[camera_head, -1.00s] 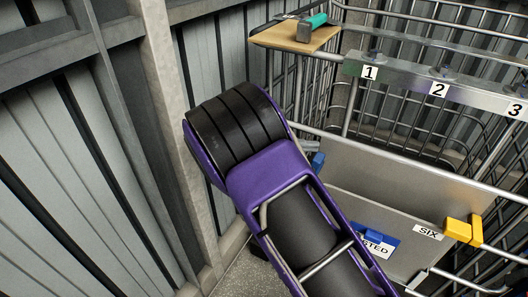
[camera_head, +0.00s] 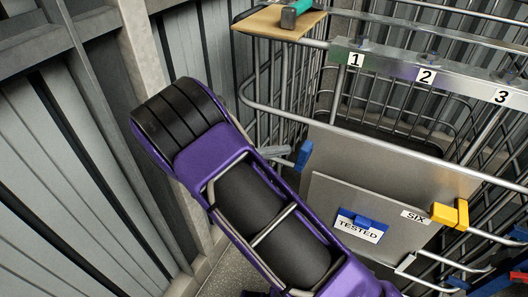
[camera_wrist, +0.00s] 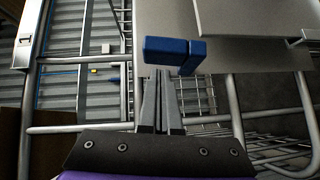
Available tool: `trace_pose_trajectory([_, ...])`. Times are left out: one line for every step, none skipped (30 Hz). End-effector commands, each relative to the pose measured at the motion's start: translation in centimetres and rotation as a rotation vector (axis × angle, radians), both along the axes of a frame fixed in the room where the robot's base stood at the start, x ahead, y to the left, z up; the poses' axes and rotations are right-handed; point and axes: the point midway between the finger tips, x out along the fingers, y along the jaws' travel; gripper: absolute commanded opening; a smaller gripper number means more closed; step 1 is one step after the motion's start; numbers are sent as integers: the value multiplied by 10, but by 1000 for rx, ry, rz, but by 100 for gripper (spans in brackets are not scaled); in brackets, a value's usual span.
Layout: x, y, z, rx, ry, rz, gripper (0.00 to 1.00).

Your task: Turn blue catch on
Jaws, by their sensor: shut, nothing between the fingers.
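The blue catch (camera_head: 304,156) sits at the left edge of a grey panel (camera_head: 325,192) on the wire cart. In the wrist view the blue catch (camera_wrist: 172,51) is a blue bar with a second blue block at its right end, just beyond the fingertips. My gripper (camera_wrist: 160,73) is shut and empty, its fingers pointing at the catch's underside in that view. I cannot tell whether they touch it. In the head view the grey gripper end (camera_head: 281,151) shows just left of the catch, partly hidden behind my purple arm.
A yellow catch (camera_head: 450,213) sits at the panel's right edge, near the "SIX" label. A "TESTED" sign (camera_head: 357,234) with a blue clip is on the panel. A wooden board (camera_head: 262,20) bears a teal-handled tool (camera_head: 298,13). A corrugated wall (camera_head: 70,190) stands at left.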

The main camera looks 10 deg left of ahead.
Motion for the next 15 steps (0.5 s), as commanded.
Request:
trace_pose_trajectory([3,-7,0,0,0,-3,0])
trace_pose_trajectory([5,-10,-1,1,-1,-2,0])
trace_pose_trajectory([6,-13,-1,0,-1,-1,0])
trace_pose_trajectory([7,-16,-1,0,-1,-1,0])
trace_pose_trajectory([8,-17,-2,0,-1,0,0])
trace_pose_trajectory([9,-19,-2,0,-1,0,0])
trace_pose_trajectory([10,-20,-2,0,-1,0,0])
trace_pose_trajectory([10,-21,-2,0,-1,0,0])
trace_pose_trajectory([11,-22,-2,1,0,0,0])
trace_pose_trajectory([11,-22,-2,1,0,0,0])
trace_pose_trajectory([11,-22,-2,1,0,0,0])
trace_pose_trajectory([11,-22,-2,1,0,0,0])
trace_pose_trajectory([11,-22,-2,1,0,0,0])
trace_pose_trajectory([11,-22,-2,1,0,0,0])
trace_pose_trajectory([11,-22,-2,1,0,0,0])
